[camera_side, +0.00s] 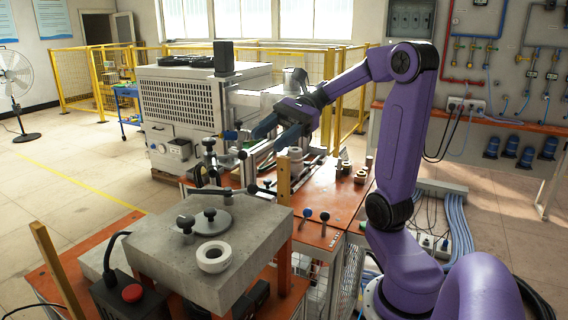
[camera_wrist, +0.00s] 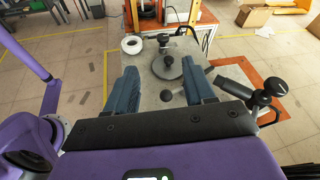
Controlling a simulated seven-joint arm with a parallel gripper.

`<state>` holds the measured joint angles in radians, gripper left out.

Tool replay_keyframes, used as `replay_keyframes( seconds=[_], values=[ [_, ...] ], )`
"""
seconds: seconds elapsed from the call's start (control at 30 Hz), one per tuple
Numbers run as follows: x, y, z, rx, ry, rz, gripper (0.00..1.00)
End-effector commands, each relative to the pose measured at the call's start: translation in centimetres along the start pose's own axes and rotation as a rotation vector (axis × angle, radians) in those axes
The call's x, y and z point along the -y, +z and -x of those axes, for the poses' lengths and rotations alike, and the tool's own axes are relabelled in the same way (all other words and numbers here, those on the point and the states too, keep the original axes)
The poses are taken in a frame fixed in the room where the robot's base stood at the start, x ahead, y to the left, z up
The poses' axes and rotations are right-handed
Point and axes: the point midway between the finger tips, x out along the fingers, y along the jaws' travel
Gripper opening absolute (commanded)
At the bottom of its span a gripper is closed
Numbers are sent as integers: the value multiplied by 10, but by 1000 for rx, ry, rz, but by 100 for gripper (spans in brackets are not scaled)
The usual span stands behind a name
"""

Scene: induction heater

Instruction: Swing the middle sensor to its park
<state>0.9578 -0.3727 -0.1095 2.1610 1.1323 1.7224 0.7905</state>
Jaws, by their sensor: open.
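My gripper (camera_side: 266,138) is open and empty, held above the orange bench near the upright posts. In the wrist view its two blue fingers (camera_wrist: 159,65) are spread wide, with the concrete block below and beyond them. A dark clamp-like post with a black knob (camera_wrist: 263,95) stands just right of the right finger in the wrist view. In the side view several metal posts with black knobs (camera_side: 209,146) stand left of my gripper. I cannot tell which of these fittings is the middle sensor. Its park is not identifiable either.
A large grey machine (camera_side: 185,108) stands behind. Small-knobbed levers (camera_side: 307,213) stand on the orange bench (camera_side: 335,195).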

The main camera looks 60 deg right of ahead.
Motion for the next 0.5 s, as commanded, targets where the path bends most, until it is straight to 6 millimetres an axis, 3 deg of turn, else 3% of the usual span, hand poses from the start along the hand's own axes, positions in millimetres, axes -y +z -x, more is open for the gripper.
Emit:
replay_keyframes(
  seconds=[0.2,0.5],
  values=[
    [-24,10,-29,-54,193,151,54],
    [-60,20,-57,-113,456,382,54]
  ],
)
